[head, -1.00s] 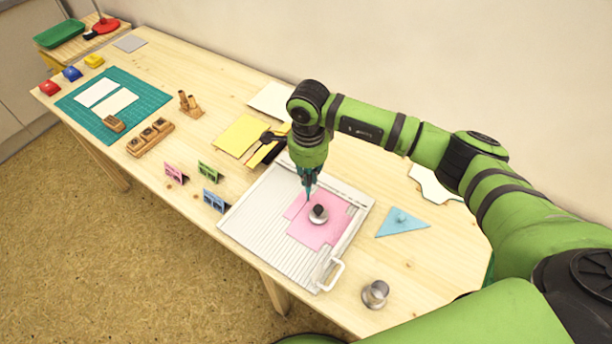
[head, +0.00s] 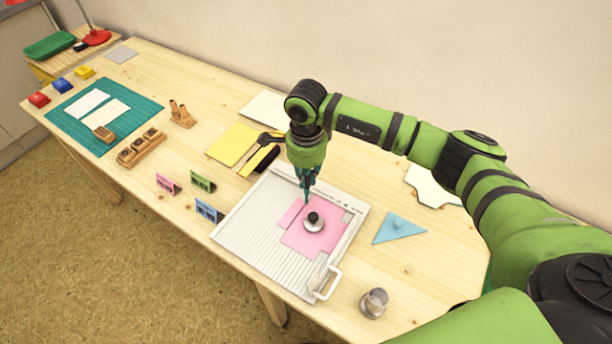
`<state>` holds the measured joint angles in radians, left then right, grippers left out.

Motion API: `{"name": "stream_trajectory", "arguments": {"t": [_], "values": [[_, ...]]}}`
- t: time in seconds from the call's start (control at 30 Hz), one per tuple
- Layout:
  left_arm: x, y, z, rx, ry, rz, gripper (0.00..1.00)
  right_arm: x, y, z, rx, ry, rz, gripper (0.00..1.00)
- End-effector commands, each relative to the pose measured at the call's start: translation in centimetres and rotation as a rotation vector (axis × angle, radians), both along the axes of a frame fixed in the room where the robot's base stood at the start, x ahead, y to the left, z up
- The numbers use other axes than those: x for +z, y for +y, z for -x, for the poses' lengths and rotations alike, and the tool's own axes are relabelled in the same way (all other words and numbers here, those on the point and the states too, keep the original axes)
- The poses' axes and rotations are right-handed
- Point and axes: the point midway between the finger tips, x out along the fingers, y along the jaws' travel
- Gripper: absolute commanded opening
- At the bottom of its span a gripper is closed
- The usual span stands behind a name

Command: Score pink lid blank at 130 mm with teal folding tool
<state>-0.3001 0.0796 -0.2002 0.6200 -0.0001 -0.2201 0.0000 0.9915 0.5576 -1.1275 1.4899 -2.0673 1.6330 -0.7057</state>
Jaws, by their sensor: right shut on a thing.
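The pink lid blank (head: 323,237) lies flat on the grooved white scoring board (head: 247,228). A round metal weight with a dark knob (head: 314,222) stands on the blank. My right gripper (head: 307,179) is above the blank's far left part, pointing down. It is shut on the teal folding tool (head: 307,193), whose tip is at or just above the blank near the weight; I cannot tell whether it touches. My left gripper is not in view.
A blue triangle (head: 398,228) with a knob lies right of the board. A metal weight (head: 373,302) stands near the front edge. Pink (head: 167,183), green (head: 203,181) and blue (head: 208,210) small stands are at left. Yellow card (head: 232,144) lies behind the board.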

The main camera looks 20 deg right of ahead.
Motion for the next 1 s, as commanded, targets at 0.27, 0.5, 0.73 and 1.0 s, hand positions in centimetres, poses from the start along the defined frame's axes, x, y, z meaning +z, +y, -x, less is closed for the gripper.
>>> {"name": "stream_trajectory", "arguments": {"t": [0.27, 0.5, 0.73, 1.0], "values": [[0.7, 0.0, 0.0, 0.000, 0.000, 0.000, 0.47, 1.1, 0.0, 0.0, 0.000, 0.000, 0.000, 0.00], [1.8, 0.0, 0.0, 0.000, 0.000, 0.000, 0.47, 3.1, 0.0, 0.0, 0.000, -0.001, 0.000, 0.00], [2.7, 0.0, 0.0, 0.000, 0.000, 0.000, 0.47, 4.9, 0.1, 0.0, 0.000, -0.001, -0.001, 0.00], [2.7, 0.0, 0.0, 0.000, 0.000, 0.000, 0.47, 5.0, 0.0, 0.0, 0.001, 0.000, -0.001, 0.00]]}}
